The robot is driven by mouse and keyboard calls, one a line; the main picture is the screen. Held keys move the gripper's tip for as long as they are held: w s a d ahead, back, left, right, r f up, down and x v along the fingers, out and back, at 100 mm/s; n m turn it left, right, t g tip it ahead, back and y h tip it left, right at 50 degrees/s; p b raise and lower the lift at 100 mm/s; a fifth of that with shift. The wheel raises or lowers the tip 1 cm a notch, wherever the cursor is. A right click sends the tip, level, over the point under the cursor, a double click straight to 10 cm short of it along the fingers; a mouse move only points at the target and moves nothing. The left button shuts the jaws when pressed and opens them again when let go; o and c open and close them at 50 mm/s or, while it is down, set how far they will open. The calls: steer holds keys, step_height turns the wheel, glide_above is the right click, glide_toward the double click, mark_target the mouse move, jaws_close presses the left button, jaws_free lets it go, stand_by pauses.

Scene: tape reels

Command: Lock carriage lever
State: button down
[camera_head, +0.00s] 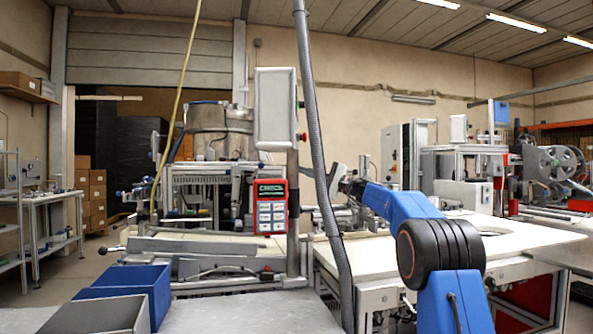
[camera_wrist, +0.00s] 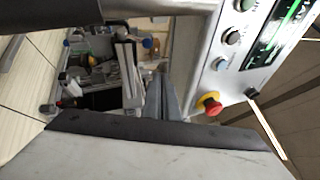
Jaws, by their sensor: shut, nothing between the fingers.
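My blue arm reaches up from the lower right in the head view. My gripper (camera_head: 338,180) is at its far end, in front of the machine and right of the grey hose. It also shows in the wrist view as grey fingers (camera_wrist: 165,97), shut and empty. I cannot make out for certain which part is the carriage lever. A rod with a black knob (camera_head: 104,251) sticks out at the left end of the machine's carriage (camera_head: 190,243), well left of my gripper. In the wrist view, a pale upright bracket (camera_wrist: 130,75) stands left of the fingers.
A grey hose (camera_head: 322,150) hangs in front of the machine. A control box with a red stop button (camera_wrist: 209,104) is close to my fingers' right.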

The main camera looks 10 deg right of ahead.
steer(key=f, duration=0.3)
steer(key=shift+d+f, duration=0.2)
steer(key=shift+f, duration=0.2)
steer(key=shift+a, duration=0.1)
steer(key=s+a+x, duration=0.1)
steer(key=s+x, duration=0.1)
steer(key=x, duration=1)
steer(key=shift+a+r, duration=0.4)
steer(key=shift+a, duration=0.05)
steer(key=shift+w, duration=0.15)
